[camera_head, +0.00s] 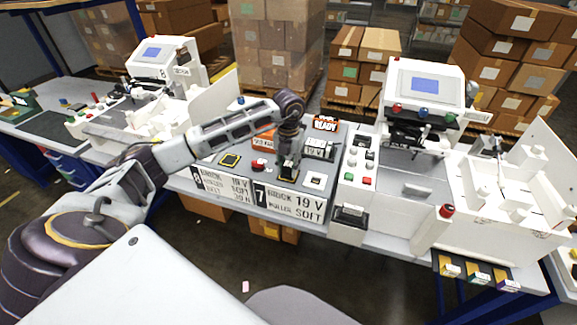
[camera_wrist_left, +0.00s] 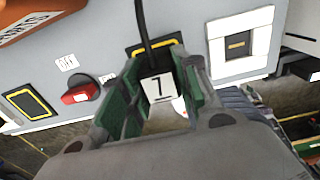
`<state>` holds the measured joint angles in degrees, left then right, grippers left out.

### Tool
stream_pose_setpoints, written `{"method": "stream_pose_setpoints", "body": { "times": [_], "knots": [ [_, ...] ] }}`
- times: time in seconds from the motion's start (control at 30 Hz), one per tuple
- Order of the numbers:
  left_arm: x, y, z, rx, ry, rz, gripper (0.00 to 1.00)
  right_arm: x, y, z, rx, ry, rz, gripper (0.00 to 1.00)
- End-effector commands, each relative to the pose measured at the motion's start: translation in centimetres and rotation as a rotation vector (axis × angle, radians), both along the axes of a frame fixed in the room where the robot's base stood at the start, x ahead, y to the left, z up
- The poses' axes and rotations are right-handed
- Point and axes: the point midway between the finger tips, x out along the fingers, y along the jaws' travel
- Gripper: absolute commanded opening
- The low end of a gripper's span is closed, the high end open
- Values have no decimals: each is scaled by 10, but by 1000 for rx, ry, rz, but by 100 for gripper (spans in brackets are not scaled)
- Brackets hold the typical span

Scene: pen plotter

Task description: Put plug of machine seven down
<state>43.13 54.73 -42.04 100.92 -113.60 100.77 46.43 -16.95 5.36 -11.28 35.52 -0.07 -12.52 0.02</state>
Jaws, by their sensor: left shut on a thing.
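My left gripper (camera_head: 288,168) points down over the grey panel between the two machines. In the left wrist view its green-padded fingers (camera_wrist_left: 158,95) are shut on the plug (camera_wrist_left: 157,87), which bears a white tag with a black 7. A black cable rises from the plug. A yellow-outlined dark rectangle (camera_wrist_left: 140,50) lies on the panel just behind the plug; I cannot tell whether the plug touches the panel. A white plate with a dark socket (camera_wrist_left: 240,44) is to the right; it also shows in the head view (camera_head: 315,179). My right gripper is not in view.
A red switch (camera_wrist_left: 80,94) sits left of the plug, with another yellow-outlined rectangle (camera_wrist_left: 28,103) beyond it. A card marked 7 (camera_head: 290,203) hangs on the front edge. White machines stand left (camera_head: 165,65) and right (camera_head: 425,90).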

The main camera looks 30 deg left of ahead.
Motion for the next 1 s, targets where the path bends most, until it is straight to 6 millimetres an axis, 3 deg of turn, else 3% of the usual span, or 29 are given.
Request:
{"method": "stream_pose_setpoints", "body": {
  "times": [0.13, 0.17, 0.3, 0.77, 1.0],
  "knots": [
    [0, 0, -3, 0, 0, 0, 0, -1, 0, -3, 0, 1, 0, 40],
    [0, 0, -3, 0, 0, 0, 35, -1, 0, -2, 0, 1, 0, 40],
    [0, 0, -2, 0, 0, 0, 53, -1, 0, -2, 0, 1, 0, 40],
    [0, 0, 0, 0, 0, 0, 53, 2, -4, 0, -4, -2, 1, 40],
    [1, 0, 18, -1, -2, 1, 53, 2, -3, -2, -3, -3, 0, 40]
  ]
}}
